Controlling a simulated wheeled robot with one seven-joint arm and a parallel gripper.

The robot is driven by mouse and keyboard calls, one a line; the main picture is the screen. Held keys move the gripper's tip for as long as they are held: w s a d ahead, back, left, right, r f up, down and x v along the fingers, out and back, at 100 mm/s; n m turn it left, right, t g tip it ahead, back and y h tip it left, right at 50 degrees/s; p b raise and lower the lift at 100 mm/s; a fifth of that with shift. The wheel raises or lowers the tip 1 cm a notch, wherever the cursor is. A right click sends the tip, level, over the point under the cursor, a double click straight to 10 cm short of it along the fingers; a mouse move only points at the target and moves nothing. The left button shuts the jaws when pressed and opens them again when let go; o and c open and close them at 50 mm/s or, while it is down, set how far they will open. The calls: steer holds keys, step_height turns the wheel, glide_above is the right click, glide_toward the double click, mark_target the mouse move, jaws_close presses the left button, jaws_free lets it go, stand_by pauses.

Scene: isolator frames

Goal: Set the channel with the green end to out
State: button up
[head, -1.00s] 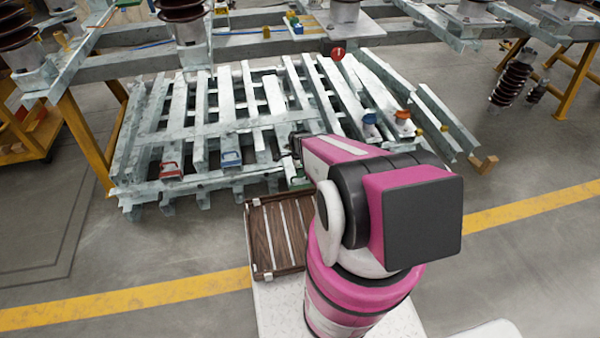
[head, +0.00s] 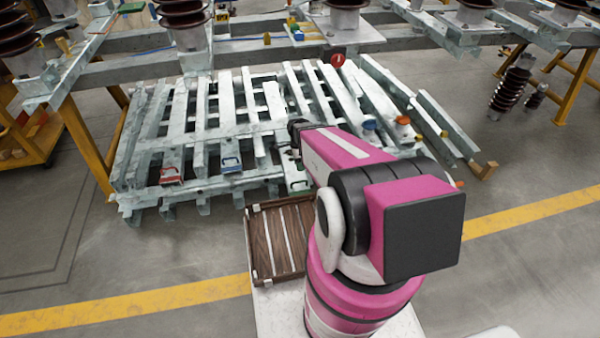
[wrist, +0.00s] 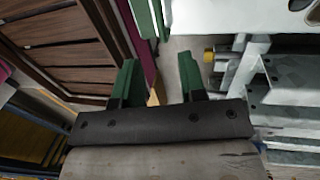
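The channel with the green end (head: 298,185) lies at the front of the stack of grey steel channels in the head view. Only part of its green end shows, just left of my arm. Two upright green pieces (wrist: 146,18), apparently that end's handle, show at the top of the wrist view. My gripper (wrist: 160,75) has two dark green fingers, spread apart with nothing between them. The green pieces lie beyond the fingertips, with a gap. In the head view my gripper (head: 296,130) is a dark shape over the stack, its fingers hidden.
Channels with red (head: 170,175) and blue (head: 231,164) ends lie to the left. Another blue end (head: 370,124) and an orange one (head: 402,120) lie right. A slatted wooden tray (head: 250,250) sits in front. A steel frame (head: 120,62) with insulators stands behind.

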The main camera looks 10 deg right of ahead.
steer(key=shift+w+r, duration=0.2)
steer(key=shift+r, duration=1.1)
steer(key=s+r+n+t, duration=0.1)
steer(key=s+r+n, duration=0.2)
steer(key=r+n, duration=0.5)
steer(key=s+r+n+t, duration=0.1)
steer(key=s+r+n, duration=0.2)
steer(key=r+n, duration=0.5)
steer(key=shift+a+n, duration=0.3)
steer(key=shift+n, duration=0.7)
steer(key=shift+s+d, duration=0.1)
steer(key=shift+d, duration=0.05)
